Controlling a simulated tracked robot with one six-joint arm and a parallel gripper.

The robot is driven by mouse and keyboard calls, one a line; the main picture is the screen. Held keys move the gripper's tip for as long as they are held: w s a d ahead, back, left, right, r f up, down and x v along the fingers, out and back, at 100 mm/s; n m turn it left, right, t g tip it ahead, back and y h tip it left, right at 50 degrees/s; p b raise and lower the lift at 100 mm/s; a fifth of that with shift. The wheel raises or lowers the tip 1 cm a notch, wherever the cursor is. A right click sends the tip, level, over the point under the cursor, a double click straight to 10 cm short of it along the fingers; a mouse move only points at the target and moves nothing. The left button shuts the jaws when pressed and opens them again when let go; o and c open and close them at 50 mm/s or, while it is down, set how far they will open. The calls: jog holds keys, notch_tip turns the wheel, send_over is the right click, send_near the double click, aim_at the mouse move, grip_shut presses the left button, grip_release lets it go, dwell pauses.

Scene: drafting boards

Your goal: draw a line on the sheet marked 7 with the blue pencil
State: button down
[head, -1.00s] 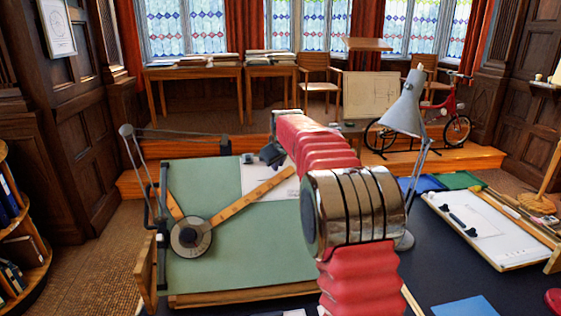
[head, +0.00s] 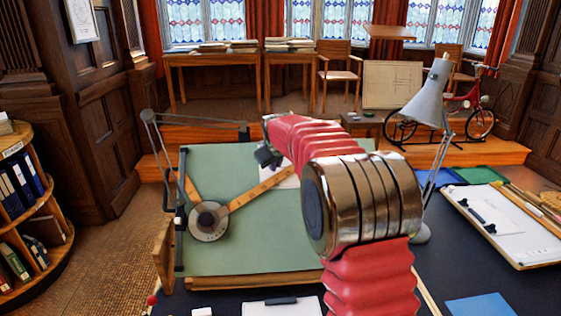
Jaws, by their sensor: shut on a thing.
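A white sheet (head: 286,180) lies on the green drafting board (head: 245,245). My arm and the wooden rule hide much of it, and no number can be read on it. My dark gripper (head: 267,157) is at the sheet's upper left, small and partly behind my red arm. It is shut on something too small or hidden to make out. No blue pencil can be made out. I cannot tell whether anything touches the paper.
A drafting machine with a round head (head: 209,221) and wooden rules (head: 258,189) lies across the board. A grey lamp (head: 424,103) stands to the right. A second board (head: 505,235) lies at the right. A clipboard (head: 262,309) lies in front.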

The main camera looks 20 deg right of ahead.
jog(key=shift+s+a+f, duration=0.1)
jog(key=shift+a+f, duration=0.1)
jog(key=shift+a, duration=0.3)
jog(key=shift+s+a+f, duration=0.1)
jog(key=shift+a+f, duration=0.05)
jog(key=shift+a, duration=0.3)
jog(key=shift+w+d+f, duration=0.1)
jog(key=shift+w+f, duration=0.1)
jog(key=shift+f, duration=0.15)
dwell(1.4)
jog(key=w+d+r, duration=0.1)
jog(key=d+r, duration=0.1)
jog(key=d, duration=0.3)
jog(key=shift+d, duration=0.3)
dwell(4.5)
